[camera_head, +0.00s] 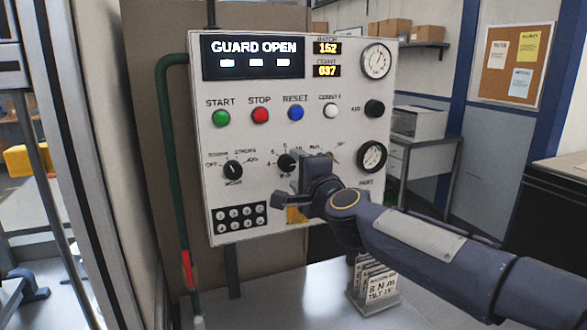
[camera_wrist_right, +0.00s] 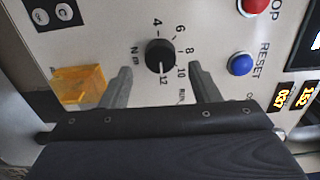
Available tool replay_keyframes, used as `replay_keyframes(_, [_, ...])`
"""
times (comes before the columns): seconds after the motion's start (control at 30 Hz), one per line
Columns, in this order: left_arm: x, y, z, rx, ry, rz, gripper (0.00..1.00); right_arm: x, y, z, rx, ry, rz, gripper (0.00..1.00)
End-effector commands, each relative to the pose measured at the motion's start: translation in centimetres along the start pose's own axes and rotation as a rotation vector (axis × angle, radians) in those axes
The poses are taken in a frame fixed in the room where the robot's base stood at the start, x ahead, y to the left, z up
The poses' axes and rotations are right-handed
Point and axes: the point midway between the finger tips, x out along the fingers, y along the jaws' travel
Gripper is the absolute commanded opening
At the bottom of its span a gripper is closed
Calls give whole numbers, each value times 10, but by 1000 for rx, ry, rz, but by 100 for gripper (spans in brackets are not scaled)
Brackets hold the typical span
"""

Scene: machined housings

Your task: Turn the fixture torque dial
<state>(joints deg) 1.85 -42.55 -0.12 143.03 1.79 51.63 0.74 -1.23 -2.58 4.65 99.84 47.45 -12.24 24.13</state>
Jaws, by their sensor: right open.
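The torque dial (camera_head: 286,163) is a small black knob low in the middle of the white control panel, partly hidden by my right gripper in the head view. In the right wrist view the dial (camera_wrist_right: 160,56) shows whole, with a printed scale from 4 to 12 and "N m" around it. My right gripper (camera_wrist_right: 160,70) is open, one finger on each side of the dial with visible gaps, and holds nothing. In the head view the right gripper (camera_head: 296,186) is at the panel's lower middle. My left gripper is not in view.
Near the dial are a black mode knob (camera_head: 233,170), the blue RESET button (camera_wrist_right: 240,64) and a yellow block (camera_wrist_right: 80,84). A display (camera_head: 253,57) reads "GUARD OPEN". A small sign (camera_head: 376,283) with "8 N m" stands on the table below. A green pipe (camera_head: 168,130) runs left of the panel.

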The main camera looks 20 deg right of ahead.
Motion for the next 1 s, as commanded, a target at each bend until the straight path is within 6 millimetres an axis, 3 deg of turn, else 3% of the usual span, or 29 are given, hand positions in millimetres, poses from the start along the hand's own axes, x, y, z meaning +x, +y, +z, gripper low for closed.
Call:
replay_keyframes(0.1, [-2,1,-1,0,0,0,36,-23,-2,0,0,0,-2,56])
replay_keyframes(0.3, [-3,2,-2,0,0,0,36,-46,-1,0,0,0,0,56])
replay_keyframes(0.87, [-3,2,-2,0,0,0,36,-50,0,0,-1,-1,1,56])
replay_keyframes(1.0, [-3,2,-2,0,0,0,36,-66,13,12,-97,-74,30,56])
